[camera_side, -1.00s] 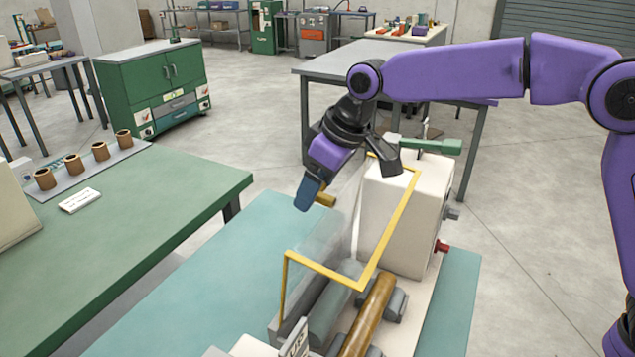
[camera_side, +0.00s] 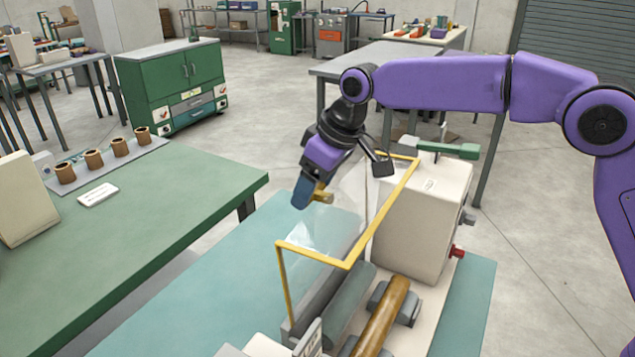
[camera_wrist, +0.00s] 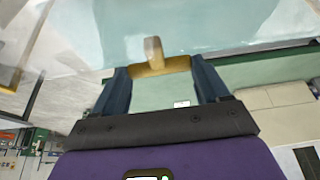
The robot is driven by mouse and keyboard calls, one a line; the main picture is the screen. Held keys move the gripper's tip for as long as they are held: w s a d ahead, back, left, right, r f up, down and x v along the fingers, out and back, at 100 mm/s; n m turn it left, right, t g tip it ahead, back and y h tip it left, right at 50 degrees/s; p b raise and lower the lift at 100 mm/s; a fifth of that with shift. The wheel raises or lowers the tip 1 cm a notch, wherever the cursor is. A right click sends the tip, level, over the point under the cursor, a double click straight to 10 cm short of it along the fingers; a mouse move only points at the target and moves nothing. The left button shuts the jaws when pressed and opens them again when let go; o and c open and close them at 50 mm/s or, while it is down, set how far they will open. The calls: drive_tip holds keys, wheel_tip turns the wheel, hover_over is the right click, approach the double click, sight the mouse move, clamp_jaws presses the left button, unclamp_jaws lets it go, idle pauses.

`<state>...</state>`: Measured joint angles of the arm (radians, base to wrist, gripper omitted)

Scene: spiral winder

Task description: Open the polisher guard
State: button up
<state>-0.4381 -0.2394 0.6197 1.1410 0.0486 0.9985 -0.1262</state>
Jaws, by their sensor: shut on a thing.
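The polisher guard is a clear panel in a yellow frame (camera_side: 313,256) over the machine's rollers. Its frame stands raised and tilted, with one side running along the cream housing (camera_side: 425,220). My gripper (camera_side: 308,194) is at the guard's left side, shut on its brass-coloured handle (camera_side: 323,197). In the wrist view the handle (camera_wrist: 160,66) lies between the two blue fingers of my gripper (camera_wrist: 163,84). The clear panel (camera_wrist: 205,25) shows faintly beyond it. How the guard is hinged cannot be seen clearly.
A brown roller (camera_side: 384,315) and grey rollers lie below the guard. A green lever (camera_side: 448,149) and a red knob (camera_side: 457,252) stick out from the housing. A green table (camera_side: 160,220) with several brown rings stands to the left.

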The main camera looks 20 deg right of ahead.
drive_tip(key=o, duration=1.4)
drive_tip(key=shift+w+a+r, duration=0.1)
drive_tip(key=shift+r, duration=0.2)
drive_tip(key=shift+o, duration=0.5)
drive_tip(key=v, duration=1.7)
drive_tip(key=shift+r, duration=0.15)
drive_tip(key=s+d+f+n+g+h, duration=0.1)
drive_tip(key=s+d+f, duration=1)
drive_tip(key=s+d, duration=0.4)
drive_tip(key=s+d+f+n+g+h, duration=0.1)
drive_tip(key=s+d+f+n+g, duration=0.1)
drive_tip(key=s+d+f, duration=0.9)
drive_tip(key=s+d, duration=0.4)
drive_tip(key=s, duration=0.2)
drive_tip(key=shift+s+f+n+h, duration=0.25)
drive_tip(key=shift+f+n+h, duration=0.05)
drive_tip(key=shift+f+h, duration=0.1)
